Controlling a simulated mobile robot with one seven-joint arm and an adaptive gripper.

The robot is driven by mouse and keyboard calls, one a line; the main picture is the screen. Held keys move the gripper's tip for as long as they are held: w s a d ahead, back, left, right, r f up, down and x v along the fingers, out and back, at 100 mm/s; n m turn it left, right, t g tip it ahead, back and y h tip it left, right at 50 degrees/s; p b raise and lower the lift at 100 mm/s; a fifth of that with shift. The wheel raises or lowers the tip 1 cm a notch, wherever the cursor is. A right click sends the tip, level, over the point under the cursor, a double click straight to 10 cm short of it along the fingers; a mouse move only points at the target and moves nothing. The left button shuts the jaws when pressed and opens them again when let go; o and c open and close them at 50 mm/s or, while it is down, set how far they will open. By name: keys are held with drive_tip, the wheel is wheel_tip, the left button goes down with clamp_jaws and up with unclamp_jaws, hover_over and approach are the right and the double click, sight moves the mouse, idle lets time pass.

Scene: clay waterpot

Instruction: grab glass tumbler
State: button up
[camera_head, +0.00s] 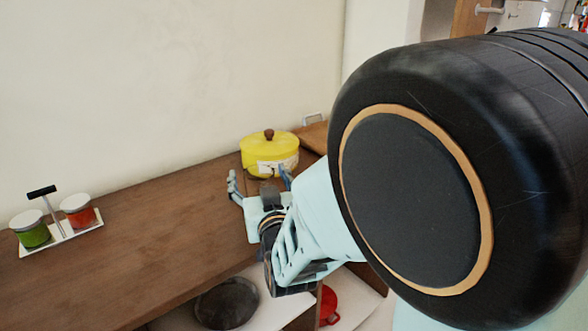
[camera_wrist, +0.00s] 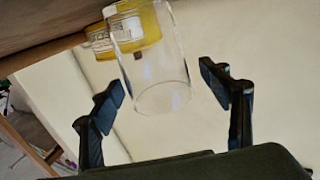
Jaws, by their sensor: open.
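The clear glass tumbler (camera_wrist: 150,65) shows in the wrist view, in front of the yellow pot and overlapping it. The picture is turned over, with the counter along the top. My gripper (camera_wrist: 162,81) is open, with one dark finger to each side of the tumbler's lower part in the picture. A gap shows at the right finger; the left fingertip is close to the glass edge. Whether either touches I cannot tell. In the head view my gripper (camera_head: 259,181) is low over the counter before the pot, and the tumbler is not clear there.
The yellow lidded pot (camera_head: 270,153) stands on the wooden counter (camera_head: 150,245) behind my gripper. A rack with a green jar (camera_head: 31,232) and a red jar (camera_head: 77,212) stands at the left. A dark pan (camera_head: 226,303) is on a lower shelf. The counter's middle is clear.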

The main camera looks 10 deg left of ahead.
drive_tip(key=c, duration=1.4)
drive_tip(key=shift+r, duration=0.1)
drive_tip(key=shift+c, duration=0.2)
